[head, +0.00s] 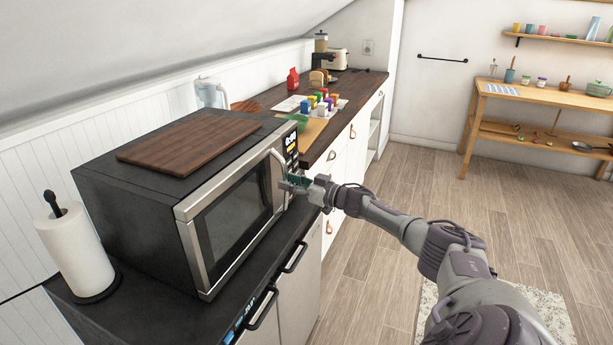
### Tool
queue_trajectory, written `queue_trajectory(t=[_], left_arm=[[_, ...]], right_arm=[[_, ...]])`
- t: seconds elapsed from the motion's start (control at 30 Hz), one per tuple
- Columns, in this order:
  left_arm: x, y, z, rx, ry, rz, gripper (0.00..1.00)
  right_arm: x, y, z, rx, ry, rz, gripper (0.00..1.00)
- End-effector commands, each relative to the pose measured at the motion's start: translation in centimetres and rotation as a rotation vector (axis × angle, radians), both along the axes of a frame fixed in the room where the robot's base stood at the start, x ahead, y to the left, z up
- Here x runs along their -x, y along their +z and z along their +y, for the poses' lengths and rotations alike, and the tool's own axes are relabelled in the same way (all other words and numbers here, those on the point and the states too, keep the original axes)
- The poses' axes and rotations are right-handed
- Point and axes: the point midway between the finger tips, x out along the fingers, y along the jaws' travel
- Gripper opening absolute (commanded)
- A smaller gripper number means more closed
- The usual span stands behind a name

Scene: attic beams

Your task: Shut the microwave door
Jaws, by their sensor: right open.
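The microwave (120,205) is a black box with a silver-framed door (232,215) and a curved silver handle (277,170). It stands on the dark counter at the left. The door lies flat or almost flat against the front; I cannot tell if a small gap is left. My right gripper (290,185) is open at the handle side of the door, by the lower part of the handle. I cannot tell whether it touches. My left gripper is not in view.
A brown wooden board (196,140) lies on the microwave. A paper towel roll (75,250) stands at its left. Beyond it, the counter holds several coloured blocks (322,102) and a red bottle (293,79). A wooden table (545,98) stands far right. The floor between is mostly clear.

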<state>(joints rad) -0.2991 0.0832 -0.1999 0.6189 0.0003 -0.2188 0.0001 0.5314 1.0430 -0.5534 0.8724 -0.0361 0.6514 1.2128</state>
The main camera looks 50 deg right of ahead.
Motion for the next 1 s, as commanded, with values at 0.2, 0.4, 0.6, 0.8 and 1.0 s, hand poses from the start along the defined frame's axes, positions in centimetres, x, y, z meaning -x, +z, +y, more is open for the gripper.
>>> queue_trajectory(t=[0.2,0.4,0.6,0.8,1.0], left_arm=[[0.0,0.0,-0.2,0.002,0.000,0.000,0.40],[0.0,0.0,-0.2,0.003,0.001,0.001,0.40],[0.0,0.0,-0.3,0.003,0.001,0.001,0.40],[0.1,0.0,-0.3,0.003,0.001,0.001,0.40],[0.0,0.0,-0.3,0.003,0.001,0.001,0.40]], right_arm=[[3.4,-0.2,-0.8,0.002,0.000,0.007,0.43],[6.6,-0.2,-1.5,0.002,0.002,0.008,0.43],[9.1,-0.2,-2.1,0.002,0.001,0.007,0.43],[10.5,-0.1,-2.5,0.000,0.000,0.004,0.43],[10.9,0.0,-2.6,-0.001,0.001,0.002,0.43]])
